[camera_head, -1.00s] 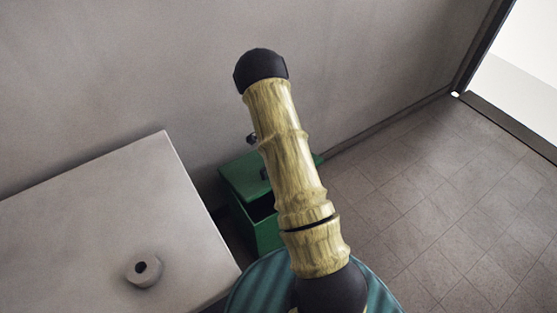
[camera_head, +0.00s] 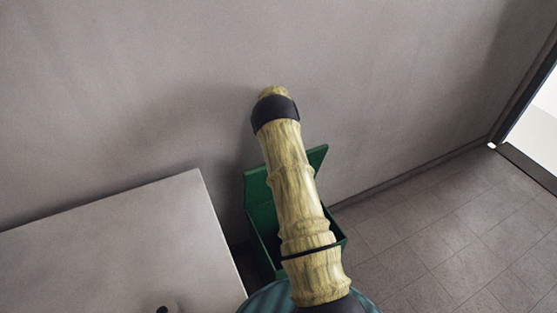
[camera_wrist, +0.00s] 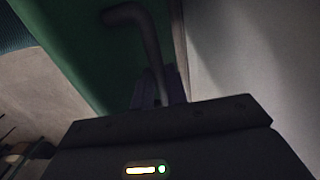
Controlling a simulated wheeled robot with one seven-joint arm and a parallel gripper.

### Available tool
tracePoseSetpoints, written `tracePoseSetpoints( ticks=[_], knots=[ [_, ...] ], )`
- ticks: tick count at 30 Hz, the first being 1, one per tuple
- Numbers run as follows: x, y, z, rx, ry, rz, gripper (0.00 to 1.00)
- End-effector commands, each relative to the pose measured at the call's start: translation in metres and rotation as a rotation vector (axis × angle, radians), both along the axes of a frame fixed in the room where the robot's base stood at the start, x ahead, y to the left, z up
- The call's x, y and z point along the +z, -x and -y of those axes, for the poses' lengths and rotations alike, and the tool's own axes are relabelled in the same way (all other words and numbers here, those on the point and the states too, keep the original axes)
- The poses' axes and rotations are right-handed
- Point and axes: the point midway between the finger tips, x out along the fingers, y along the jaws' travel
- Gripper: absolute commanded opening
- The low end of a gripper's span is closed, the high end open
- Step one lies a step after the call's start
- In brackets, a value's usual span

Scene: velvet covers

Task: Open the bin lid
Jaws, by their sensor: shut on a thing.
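The green bin (camera_head: 339,243) stands on the floor against the wall, partly hidden behind my arm. Its green lid (camera_head: 317,161) is raised and tilted up toward the wall, with the dark inside partly showing below it. In the wrist view the lid's green surface (camera_wrist: 75,35) fills the upper left, with a grey bent handle (camera_wrist: 146,30) on it. My gripper (camera_wrist: 160,88) is shut on the lower end of this handle. The fingertips are dim and partly hidden by the gripper body. My arm hides the gripper in the head view.
A pale box-like unit (camera_head: 120,240) stands close to the bin's left. The grey wall (camera_head: 150,90) is right behind the bin. Tiled floor (camera_head: 440,230) is clear to the right, up to a bright opening (camera_head: 540,130) at the far right.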

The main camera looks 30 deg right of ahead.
Motion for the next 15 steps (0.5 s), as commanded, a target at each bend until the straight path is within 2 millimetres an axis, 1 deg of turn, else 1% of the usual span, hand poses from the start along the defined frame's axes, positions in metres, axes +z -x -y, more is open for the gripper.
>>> tracePoseSetpoints(
  ticks=[1,6,15],
  knots=[
    [-0.0100,0.0011,-0.0021,-0.004,-0.011,-0.013,0.00],
    [-0.0098,-0.0020,0.0038,-0.014,-0.013,-0.016,0.00],
    [-0.0105,-0.0019,0.0051,-0.016,-0.014,-0.019,0.00]
  ],
)
